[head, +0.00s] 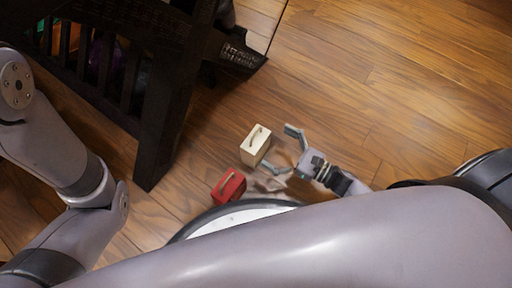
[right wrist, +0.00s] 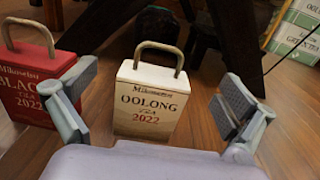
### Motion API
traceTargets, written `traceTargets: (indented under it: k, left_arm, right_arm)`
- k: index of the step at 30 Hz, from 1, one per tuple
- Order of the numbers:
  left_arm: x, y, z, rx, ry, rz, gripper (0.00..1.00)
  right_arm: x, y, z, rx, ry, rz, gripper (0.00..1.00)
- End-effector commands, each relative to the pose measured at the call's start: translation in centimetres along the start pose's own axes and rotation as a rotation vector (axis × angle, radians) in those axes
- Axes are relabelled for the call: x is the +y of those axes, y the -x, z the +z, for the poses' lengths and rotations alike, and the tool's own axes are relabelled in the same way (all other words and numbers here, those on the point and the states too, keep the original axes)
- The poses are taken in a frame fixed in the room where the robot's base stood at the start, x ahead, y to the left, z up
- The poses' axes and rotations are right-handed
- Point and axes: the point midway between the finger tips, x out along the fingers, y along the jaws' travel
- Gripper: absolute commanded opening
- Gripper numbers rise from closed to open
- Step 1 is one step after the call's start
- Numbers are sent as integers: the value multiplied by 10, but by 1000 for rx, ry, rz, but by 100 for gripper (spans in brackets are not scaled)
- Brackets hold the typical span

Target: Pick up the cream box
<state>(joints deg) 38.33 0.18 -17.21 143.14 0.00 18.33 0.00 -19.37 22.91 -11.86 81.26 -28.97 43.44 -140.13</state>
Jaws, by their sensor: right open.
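The cream box (head: 255,146) with a handle on top stands upright on the wooden floor. In the right wrist view the cream box (right wrist: 148,106) reads "Oolong 2022" and stands ahead, between the lines of the two fingers. My right gripper (head: 281,150) is open and empty, just to the right of the cream box in the head view. In the right wrist view its fingers (right wrist: 158,92) are spread to either side of the box; I cannot tell whether they touch it. My left arm shows at the left, but its gripper is not in view.
A red box (head: 229,186) with a handle stands close beside the cream one; it also shows in the right wrist view (right wrist: 30,92). Dark wooden furniture (head: 165,120) stands behind. A green and white box (right wrist: 298,28) is at the far right. Floor at the right is clear.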

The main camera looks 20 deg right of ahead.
Motion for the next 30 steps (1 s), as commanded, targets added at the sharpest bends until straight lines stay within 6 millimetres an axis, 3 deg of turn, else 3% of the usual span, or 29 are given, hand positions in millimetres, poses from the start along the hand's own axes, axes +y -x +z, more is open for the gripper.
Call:
traceTargets:
  k: [1, 3, 8, 16, 24, 30]
  left_arm:
    - [3, 10, -7, 10, -1, 4, 94]
    - [6, 14, -12, 18, -3, 7, 94]
    - [8, 28, -15, 14, -2, 6, 94]
    - [9, 33, -17, 14, -2, 6, 94]
    - [13, 52, -24, 14, -2, 7, 94]
    - [13, 54, -24, 14, -2, 7, 94]
  right_arm:
    - [0, 0, -19, 1, -1, 0, 100]
    - [0, 0, -32, 1, -1, -1, 100]
    - [0, 0, -51, 0, 0, -1, 100]
    - [0, -23, -46, -3, 0, 1, 100]
    - [0, -66, -47, -3, 1, 1, 100]
    - [0, -76, -45, 0, 0, 0, 100]
